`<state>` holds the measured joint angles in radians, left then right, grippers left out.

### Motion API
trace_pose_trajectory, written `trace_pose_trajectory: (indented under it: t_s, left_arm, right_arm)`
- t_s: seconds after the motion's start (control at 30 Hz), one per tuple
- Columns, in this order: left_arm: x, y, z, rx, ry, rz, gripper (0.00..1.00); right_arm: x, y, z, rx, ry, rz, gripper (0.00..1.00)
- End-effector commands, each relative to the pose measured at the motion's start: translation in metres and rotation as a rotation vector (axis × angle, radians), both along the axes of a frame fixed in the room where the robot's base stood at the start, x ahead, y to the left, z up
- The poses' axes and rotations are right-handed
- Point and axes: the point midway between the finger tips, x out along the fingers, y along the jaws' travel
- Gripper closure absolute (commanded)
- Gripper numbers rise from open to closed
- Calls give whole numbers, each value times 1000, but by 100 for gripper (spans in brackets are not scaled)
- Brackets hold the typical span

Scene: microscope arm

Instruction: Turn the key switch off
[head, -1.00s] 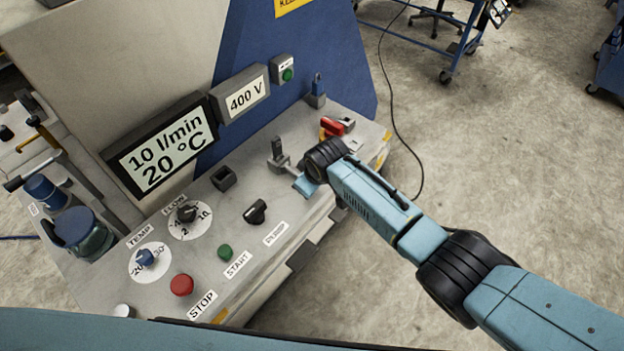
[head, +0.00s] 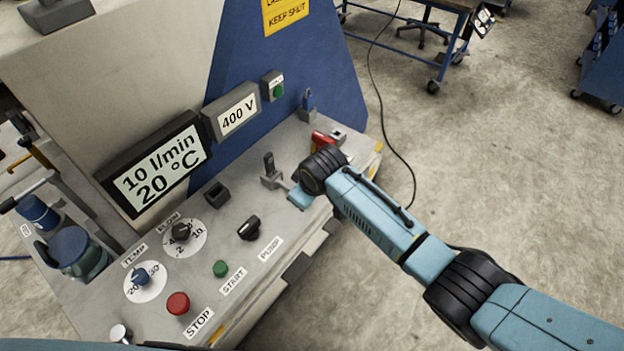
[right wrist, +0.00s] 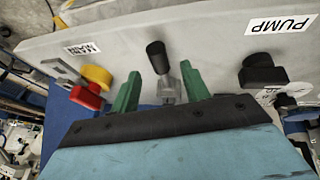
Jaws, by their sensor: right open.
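A black-gripped lever on a grey metal base (head: 270,170) stands on the sloping panel; in the right wrist view its black grip (right wrist: 157,57) stands upright. No label naming a key switch is readable, so I cannot tell whether this lever is it. My right gripper (right wrist: 160,90) is open, its green fingers on either side of the lever's lower part, with gaps visible. In the head view only its light blue hand (head: 300,196) shows beside the lever; the fingertips are hidden. My left gripper is not in view.
The black PUMP knob (head: 249,228) is nearby on one side, a red and yellow switch (right wrist: 90,88) on the other. The green START button (head: 220,269), red STOP button (head: 178,303) and FLOW knob (head: 181,232) sit lower. A blue-topped part (head: 308,102) stands at the back.

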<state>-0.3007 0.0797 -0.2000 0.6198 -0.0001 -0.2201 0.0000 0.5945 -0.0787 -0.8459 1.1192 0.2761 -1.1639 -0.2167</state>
Motion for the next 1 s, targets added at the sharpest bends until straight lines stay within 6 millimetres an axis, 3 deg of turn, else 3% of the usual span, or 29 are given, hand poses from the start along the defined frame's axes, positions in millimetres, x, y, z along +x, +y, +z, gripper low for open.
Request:
trace_pose_trajectory:
  t_s: [0.5,0.7,1.0]
  left_arm:
    - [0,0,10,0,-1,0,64]
    - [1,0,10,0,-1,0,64]
    - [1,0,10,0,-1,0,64]
  right_arm:
    - [-29,-18,73,1,-1,0,54]
    - [-34,-20,84,0,0,0,54]
    - [-35,-21,85,0,2,-1,54]
